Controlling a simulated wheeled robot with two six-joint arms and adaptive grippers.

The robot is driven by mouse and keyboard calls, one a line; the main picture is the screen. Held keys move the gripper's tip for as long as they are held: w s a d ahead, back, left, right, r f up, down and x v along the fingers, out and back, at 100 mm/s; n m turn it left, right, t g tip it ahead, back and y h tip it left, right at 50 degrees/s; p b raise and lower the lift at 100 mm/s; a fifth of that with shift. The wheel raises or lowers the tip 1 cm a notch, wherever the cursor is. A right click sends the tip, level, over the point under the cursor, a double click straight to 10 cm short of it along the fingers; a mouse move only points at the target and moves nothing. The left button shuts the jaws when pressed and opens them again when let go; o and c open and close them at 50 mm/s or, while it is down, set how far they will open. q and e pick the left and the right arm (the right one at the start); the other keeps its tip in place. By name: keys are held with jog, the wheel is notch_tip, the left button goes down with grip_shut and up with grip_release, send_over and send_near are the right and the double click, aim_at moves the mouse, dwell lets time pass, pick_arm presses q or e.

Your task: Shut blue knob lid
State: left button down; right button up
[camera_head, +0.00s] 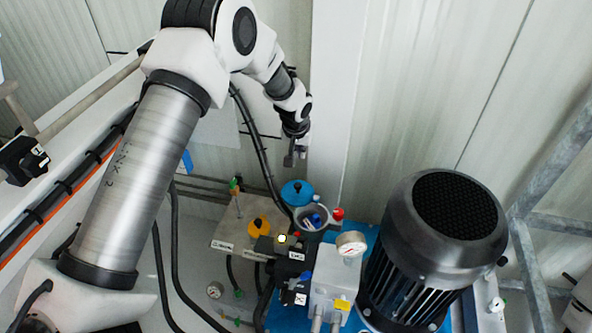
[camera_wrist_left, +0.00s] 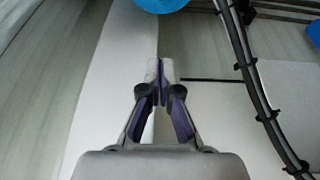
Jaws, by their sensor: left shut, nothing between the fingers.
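The blue lid (camera_head: 297,192) is a round disc with a small dark spot near its middle. It stands raised behind an open grey round housing (camera_head: 313,226), and blue knobs (camera_head: 315,220) show inside that housing. My left gripper (camera_head: 293,158) is above and behind the lid, pointing down, apart from it. In the left wrist view its fingers (camera_wrist_left: 160,72) are together with nothing between them. A blue rounded edge, likely the lid (camera_wrist_left: 160,4), is cut off at the top of that view. My right gripper does not show.
A red knob (camera_head: 338,214) is right of the housing, with a pressure gauge (camera_head: 351,244) below it. A black motor (camera_head: 435,250) stands to the right. Black hoses (camera_wrist_left: 250,80) run beside my gripper, near the white wall.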

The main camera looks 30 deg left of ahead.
pick_arm(q)
send_over(301, 182)
jog(key=s, duration=0.2)
jog(key=f, duration=0.8)
jog(key=shift+w+d+f, duration=0.15)
jog(key=shift+d+f, duration=0.05)
jog(key=shift+f, duration=0.15)
jog(key=shift+s+f, duration=0.1)
jog(key=shift+s, duration=0.1)
jog(key=shift+d, duration=0.1)
